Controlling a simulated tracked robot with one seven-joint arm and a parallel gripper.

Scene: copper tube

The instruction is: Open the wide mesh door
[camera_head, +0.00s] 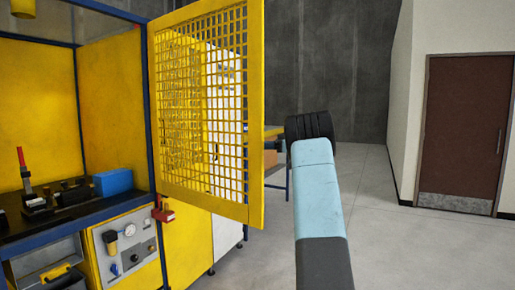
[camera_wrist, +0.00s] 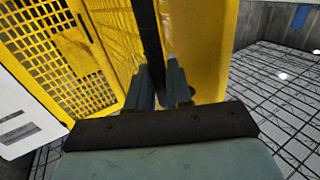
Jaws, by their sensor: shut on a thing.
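The wide mesh door (camera_head: 255,60) has a yellow frame and yellow grid. It is hinged on the blue post of the yellow cabinet and stands swung out from the opening. In the wrist view the gripper (camera_wrist: 162,85) is closed around a dark upright bar (camera_wrist: 150,45), which appears to be the door's handle. Yellow mesh (camera_wrist: 60,40) shows to the left there and a plain yellow panel (camera_wrist: 210,50) to the right.
Inside the cabinet, a black worktop (camera_head: 70,205) holds a blue box (camera_head: 113,182) and a tool with a red handle. A gauge panel (camera_head: 128,240) and a red latch piece (camera_head: 163,212) are below. Open grey floor (camera_head: 400,250) lies right, before a brown door (camera_head: 462,130).

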